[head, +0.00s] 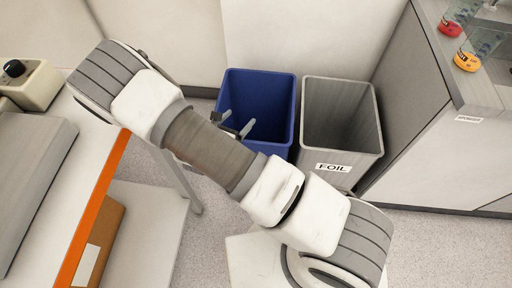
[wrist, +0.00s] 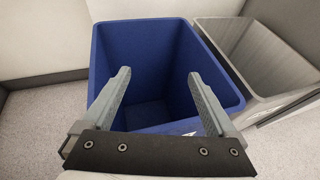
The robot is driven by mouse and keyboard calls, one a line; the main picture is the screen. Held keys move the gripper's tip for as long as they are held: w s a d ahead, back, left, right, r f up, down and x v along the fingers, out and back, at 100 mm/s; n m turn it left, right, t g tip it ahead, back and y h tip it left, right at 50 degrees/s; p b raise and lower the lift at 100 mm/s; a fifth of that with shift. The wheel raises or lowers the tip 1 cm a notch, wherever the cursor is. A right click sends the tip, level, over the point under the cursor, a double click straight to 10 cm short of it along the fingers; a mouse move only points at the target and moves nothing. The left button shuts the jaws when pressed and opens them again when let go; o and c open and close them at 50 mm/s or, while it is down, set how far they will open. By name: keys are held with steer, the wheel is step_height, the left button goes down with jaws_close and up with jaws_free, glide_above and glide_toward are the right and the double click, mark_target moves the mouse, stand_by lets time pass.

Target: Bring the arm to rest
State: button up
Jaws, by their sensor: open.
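My gripper (head: 236,127) is over the near part of a blue bin (head: 258,85) in the head view, partly hidden behind my arm. In the wrist view my gripper (wrist: 160,100) has its two grey fingers spread wide with nothing between them. The blue bin (wrist: 170,40) fills the middle of that view behind and below the fingers, and the part of its inside that shows looks empty. My arm stretches across the head view from lower right to upper left and bends back toward the bin.
A grey bin labelled FOIL (head: 340,115) stands right of the blue bin. A counter (head: 430,60) with a red and a yellow item is at the right. At the left stands a table with an orange edge (head: 98,205) and a brown box (head: 103,235) below. Floor shows between.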

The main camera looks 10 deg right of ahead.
steer(key=s+d+r+m+g+h, duration=0.1)
steer(key=s+d+r+m+g, duration=0.4)
steer(key=r+m, duration=0.4)
steer(key=s+d+r+m+g, duration=0.2)
steer(key=d+r+m+g, duration=0.1)
steer(key=d+r+m, duration=0.65)
steer(key=s+a+r+m+t+y, duration=0.1)
steer(key=s+a+r+m+y, duration=0.1)
steer(key=s+r+m+y, duration=0.2)
steer(key=s+a+r+m+t+y, duration=0.1)
steer(key=s+r+m+y, duration=0.3)
steer(key=s+r, duration=0.6)
step_height(320, 180, up, 3)
steer(key=shift+s+a+f+m+y, duration=0.2)
steer(key=shift+s+a+m+y, duration=0.15)
steer(key=shift+a+m, duration=0.6)
steer(key=shift+m, duration=0.3)
steer(key=r+p, duration=1.6)
steer(key=r, duration=0.1)
steer(key=shift+s+p, duration=0.2)
steer(key=shift+p, duration=0.15)
